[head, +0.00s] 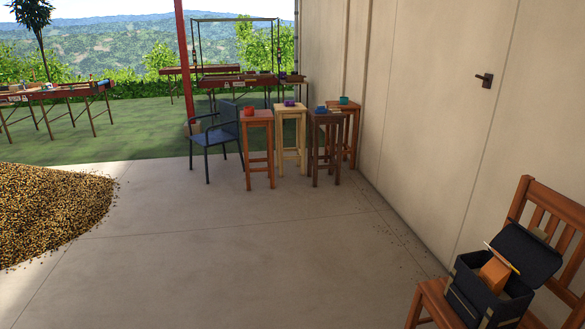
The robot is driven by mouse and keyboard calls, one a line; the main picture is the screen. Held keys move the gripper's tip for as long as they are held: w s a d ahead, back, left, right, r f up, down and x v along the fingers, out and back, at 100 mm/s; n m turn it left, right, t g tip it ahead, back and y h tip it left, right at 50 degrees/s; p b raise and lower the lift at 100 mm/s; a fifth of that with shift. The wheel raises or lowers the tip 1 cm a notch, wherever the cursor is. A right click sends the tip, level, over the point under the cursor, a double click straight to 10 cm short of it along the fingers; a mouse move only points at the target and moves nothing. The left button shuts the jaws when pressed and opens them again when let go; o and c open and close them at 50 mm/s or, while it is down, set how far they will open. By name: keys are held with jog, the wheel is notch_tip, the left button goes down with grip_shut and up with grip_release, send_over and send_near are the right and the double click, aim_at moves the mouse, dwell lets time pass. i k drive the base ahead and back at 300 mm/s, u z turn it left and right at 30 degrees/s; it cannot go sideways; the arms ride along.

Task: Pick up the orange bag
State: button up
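An orange bag (495,273) sits inside an open dark box (482,295) at the lower right. The box rests on the seat of a wooden chair (433,300), and its lid (527,252) is tilted back toward the chair's backrest. A thin light-coloured stick (502,257) lies across the box opening, close to the bag. The lower part of the bag is hidden by the box walls. My gripper is not in view.
A pale wall with a door (440,110) runs along the right. Several wooden stools (257,119) with small cups stand beside a dark chair (212,137). A heap of beans (50,212) covers the floor at left. The middle concrete floor (235,250) is clear.

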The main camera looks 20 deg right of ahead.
aim_at(495, 274)
jog(key=u, duration=0.05)
jog(key=i, duration=1.2)
jog(key=u, duration=0.3)
